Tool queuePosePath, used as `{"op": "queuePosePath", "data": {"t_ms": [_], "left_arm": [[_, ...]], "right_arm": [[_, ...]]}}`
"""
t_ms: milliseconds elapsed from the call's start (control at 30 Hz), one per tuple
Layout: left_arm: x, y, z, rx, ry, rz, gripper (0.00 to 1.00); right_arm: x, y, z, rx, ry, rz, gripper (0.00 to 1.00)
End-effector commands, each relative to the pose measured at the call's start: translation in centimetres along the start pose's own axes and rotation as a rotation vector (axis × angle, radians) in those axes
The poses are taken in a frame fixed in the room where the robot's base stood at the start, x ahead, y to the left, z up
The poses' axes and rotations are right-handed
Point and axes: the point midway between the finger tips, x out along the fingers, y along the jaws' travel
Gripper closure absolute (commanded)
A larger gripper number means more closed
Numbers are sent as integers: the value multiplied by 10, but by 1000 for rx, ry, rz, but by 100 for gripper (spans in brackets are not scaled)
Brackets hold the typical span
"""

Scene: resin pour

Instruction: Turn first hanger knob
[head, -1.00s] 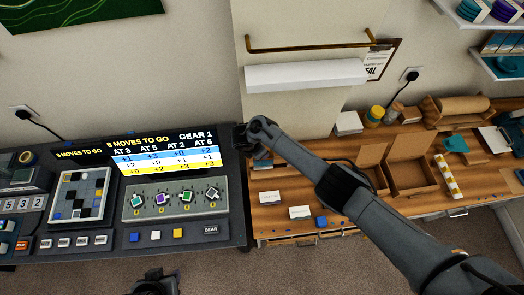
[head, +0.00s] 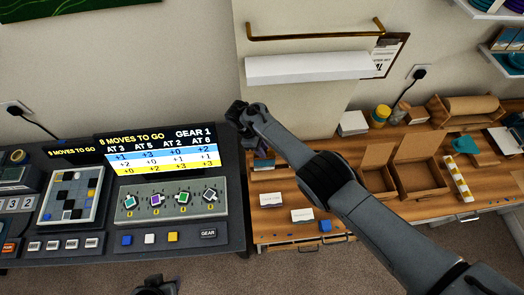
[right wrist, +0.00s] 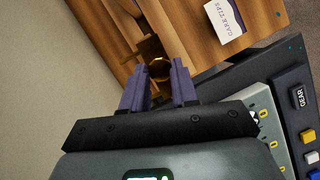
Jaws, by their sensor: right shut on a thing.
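My right gripper (head: 262,152) is near the left end of the wooden bench in the head view, its fingertips mostly hidden by my arm. In the right wrist view its purple fingers (right wrist: 159,78) stand on either side of a small round brass knob (right wrist: 159,67), with the jaws shut on it. The brass knob cannot be made out in the head view. A console panel with several dial knobs carries a teal one (head: 130,201), a purple one (head: 156,200) and a green one (head: 182,198). A dark gripper part, likely my left gripper (head: 157,286), is cut off at the bottom edge.
A screen (head: 160,152) reading "8 MOVES TO GO" stands behind the dials. A GEAR button (head: 208,233) is at the front. The bench holds open cardboard boxes (head: 420,180) and small cards (head: 302,215).

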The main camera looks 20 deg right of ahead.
Motion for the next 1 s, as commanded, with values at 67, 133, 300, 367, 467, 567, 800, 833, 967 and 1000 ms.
{"op": "queuePosePath", "data": {"t_ms": [67, 133, 300, 367, 467, 567, 800, 833, 967, 1000], "left_arm": [[6, 0, 2, 0, 0, 0, 62], [8, 0, 3, 0, 0, 0, 62], [12, 0, 4, 3, -1, -3, 62], [13, -1, 5, 5, -1, -4, 62], [14, -2, 5, 9, -1, -7, 62], [14, -2, 5, 12, -2, -9, 62], [14, -3, 5, 13, -2, -10, 62], [14, -3, 5, 12, -2, -10, 62], [14, -2, 5, 11, -2, -9, 62], [14, -2, 5, 10, -1, -8, 62]], "right_arm": [[1, 0, -1, 44, 1, -18, 100], [1, 1, -1, 77, 1, -32, 100], [0, 2, 0, 137, 1, -56, 100], [0, 2, 0, 150, 1, -62, 100], [0, 2, 0, 164, 1, -68, 100], [-1, 2, 0, 171, 0, -70, 100], [-1, 2, 0, 173, 0, -71, 100], [-1, 2, 0, 173, 0, -71, 100], [-1, 2, 0, 172, 1, -70, 100], [-1, 2, 0, 172, 1, -70, 66]]}}
